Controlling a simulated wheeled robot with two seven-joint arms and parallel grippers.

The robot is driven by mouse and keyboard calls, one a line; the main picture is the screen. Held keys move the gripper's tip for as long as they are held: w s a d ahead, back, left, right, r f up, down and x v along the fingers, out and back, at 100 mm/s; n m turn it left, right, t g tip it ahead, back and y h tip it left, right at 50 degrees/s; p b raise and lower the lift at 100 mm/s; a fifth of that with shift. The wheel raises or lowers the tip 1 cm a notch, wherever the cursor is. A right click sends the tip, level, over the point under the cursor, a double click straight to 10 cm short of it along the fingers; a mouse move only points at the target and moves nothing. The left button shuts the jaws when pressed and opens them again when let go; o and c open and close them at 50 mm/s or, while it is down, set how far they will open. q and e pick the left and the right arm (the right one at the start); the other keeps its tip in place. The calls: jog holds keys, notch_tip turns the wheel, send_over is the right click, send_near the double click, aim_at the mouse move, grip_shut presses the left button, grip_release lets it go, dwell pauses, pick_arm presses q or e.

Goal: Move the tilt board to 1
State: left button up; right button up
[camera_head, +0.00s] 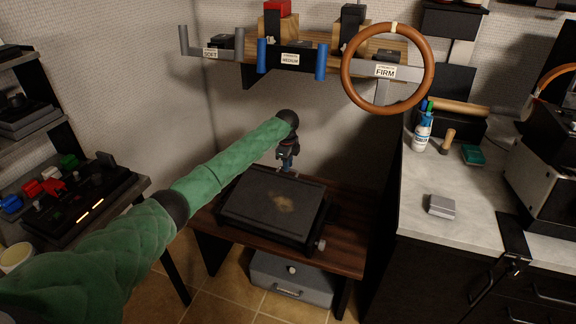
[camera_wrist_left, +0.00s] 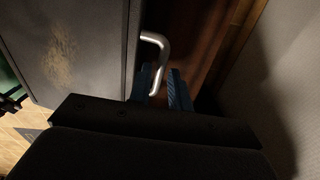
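The tilt board (camera_head: 258,205) is a dark slab with a worn tan patch, on a low wooden table. It fills the left of the left wrist view (camera_wrist_left: 95,40). A bent metal handle (camera_wrist_left: 157,44) sticks out from its edge. My left gripper (camera_head: 287,168) is at the board's far edge, pointing down. In the left wrist view its two blue fingers (camera_wrist_left: 162,88) stand apart, with the handle's end between them; I cannot tell whether either finger touches it. No mark reading 1 is legible. My right gripper is not in view.
A shelf with a brown steering wheel (camera_head: 387,68) and blue-handled parts is on the wall above. A grey counter (camera_head: 455,185) stands right, a black control panel (camera_head: 80,205) left. A grey box (camera_head: 292,278) sits under the wooden table (camera_head: 345,240).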

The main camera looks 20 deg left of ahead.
pick_arm(q)
jog(key=shift+f, duration=0.3)
grip_shut()
jog(key=f, duration=0.1)
jog(key=w+f, duration=0.1)
jog(key=f, duration=0.1)
jog(key=shift+w+f, duration=0.15)
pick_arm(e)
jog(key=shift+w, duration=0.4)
pick_arm(q)
jog(key=shift+c, duration=0.6)
grip_release()
jog(key=shift+o, duration=0.6)
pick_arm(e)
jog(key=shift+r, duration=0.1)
